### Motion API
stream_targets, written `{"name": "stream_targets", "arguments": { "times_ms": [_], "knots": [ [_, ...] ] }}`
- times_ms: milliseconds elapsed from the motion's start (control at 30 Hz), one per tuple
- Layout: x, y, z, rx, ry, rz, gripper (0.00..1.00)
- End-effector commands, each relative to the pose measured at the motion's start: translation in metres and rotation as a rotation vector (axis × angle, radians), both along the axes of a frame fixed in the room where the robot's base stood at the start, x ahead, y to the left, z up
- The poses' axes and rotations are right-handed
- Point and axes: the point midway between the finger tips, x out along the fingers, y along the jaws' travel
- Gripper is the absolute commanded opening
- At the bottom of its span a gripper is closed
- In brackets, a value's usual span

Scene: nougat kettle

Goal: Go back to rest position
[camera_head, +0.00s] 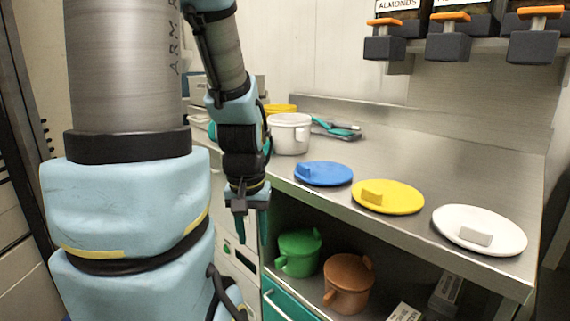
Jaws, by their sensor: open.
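My arm fills the left of the head view and bends down from the top. My gripper (246,225) hangs pointing down in front of the counter's left front edge. Its teal fingers are apart and hold nothing. It is left of the blue lid (324,173) and touches nothing that I can see.
The steel counter (440,165) bears a white pot (289,133), a yellow lid (387,196) and a white lid (479,230). A green pot (299,252) and a brown pot (347,283) stand on the shelf below. Dispensers (447,40) hang at the upper right.

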Motion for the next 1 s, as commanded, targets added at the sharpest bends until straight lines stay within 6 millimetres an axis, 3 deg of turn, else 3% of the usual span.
{"name": "stream_targets", "arguments": {
  "times_ms": [33,333,400,833,1000],
  "knots": [
    [-0.001,0.0,-0.012,0.0,0.003,0.0,0.43],
    [-0.003,0.0,-0.039,0.0,0.014,0.0,0.43],
    [-0.003,0.0,-0.021,0.0,0.013,0.0,0.43],
    [-0.003,0.0,0.032,0.0,0.013,0.0,0.43],
    [-0.002,0.0,0.072,0.0,0.013,0.0,0.43]
  ]
}}
